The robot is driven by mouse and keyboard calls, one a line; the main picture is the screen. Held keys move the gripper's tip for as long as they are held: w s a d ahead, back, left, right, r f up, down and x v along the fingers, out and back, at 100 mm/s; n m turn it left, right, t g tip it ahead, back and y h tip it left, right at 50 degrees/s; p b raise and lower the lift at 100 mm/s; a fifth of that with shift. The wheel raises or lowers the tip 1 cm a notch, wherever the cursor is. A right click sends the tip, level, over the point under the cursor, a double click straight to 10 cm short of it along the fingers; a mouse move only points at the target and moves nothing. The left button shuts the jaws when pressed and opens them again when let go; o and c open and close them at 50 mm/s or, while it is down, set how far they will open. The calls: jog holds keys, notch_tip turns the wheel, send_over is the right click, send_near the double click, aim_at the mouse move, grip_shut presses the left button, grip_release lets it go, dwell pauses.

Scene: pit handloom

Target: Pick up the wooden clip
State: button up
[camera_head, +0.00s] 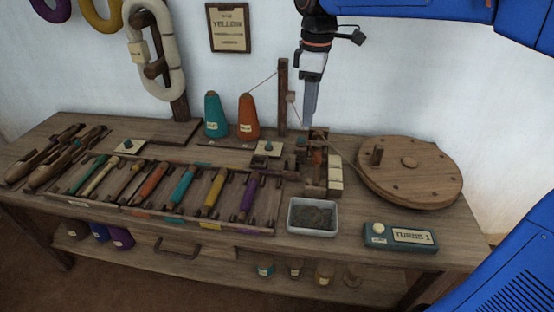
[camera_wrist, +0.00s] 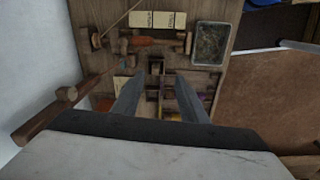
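My gripper (camera_head: 310,118) points down above the workbench, just behind the small wooden winding device (camera_head: 316,165). In the wrist view my gripper (camera_wrist: 157,82) is open, its two grey fingers apart with nothing held between them. Small wooden parts show beyond and between the fingertips, on or near the bench. One of these may be the wooden clip, but it is too small and dark to tell. In the head view I cannot single out the clip either; the fingers and winder crowd that spot.
A wooden post (camera_head: 283,95) with a thread stands left of my gripper. Orange (camera_head: 248,118) and teal (camera_head: 215,115) cones stand farther left. A bobbin rack (camera_head: 150,220), grey tray (camera_head: 312,232), round wooden wheel (camera_head: 450,185) and teal counter box (camera_head: 400,243) fill the bench.

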aim_at(292, 156)
jog(key=shift+n, duration=0.6)
jog(key=a+f, duration=0.1)
jog(key=f, duration=0.4)
jog(key=w+a+f, duration=0.1)
jog(key=f, duration=0.5)
jog(key=w+a+f, duration=0.1)
jog(key=f, duration=0.5)
jog(key=shift+w+a+f, duration=0.15)
jog(key=shift+a, duration=0.15)
grip_shut()
